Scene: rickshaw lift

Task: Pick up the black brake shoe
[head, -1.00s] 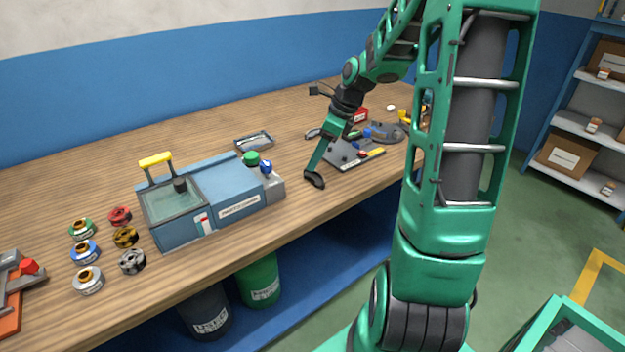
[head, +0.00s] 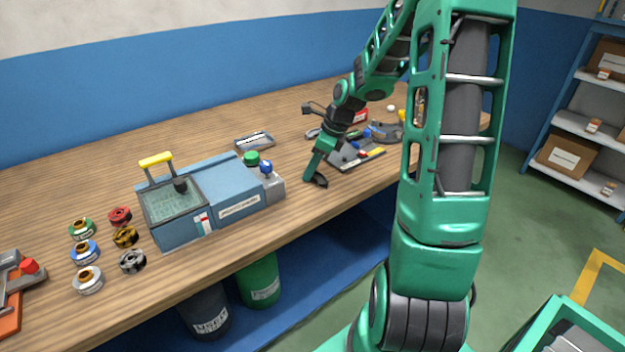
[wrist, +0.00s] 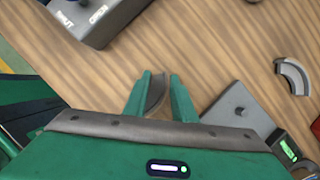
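The black brake shoe (head: 320,181) is a small dark curved piece on the wooden bench, near its front edge, partly hidden by my gripper. My gripper (head: 312,178) points down at it, with its green fingers at the shoe. In the wrist view, my gripper (wrist: 158,85) has its two fingers apart, and a dark curved piece, the brake shoe (wrist: 155,92), shows between them. It lies close to the left finger, and a narrow gap seems to remain on the right. Whether the fingers touch it is not clear.
A blue machine (head: 225,195) with a yellow-handled lid stands left of my gripper. A grey plate with small parts (head: 352,156) lies just right. A grey curved shoe (wrist: 292,76) lies apart in the wrist view. Several coloured spools (head: 125,237) stand at left.

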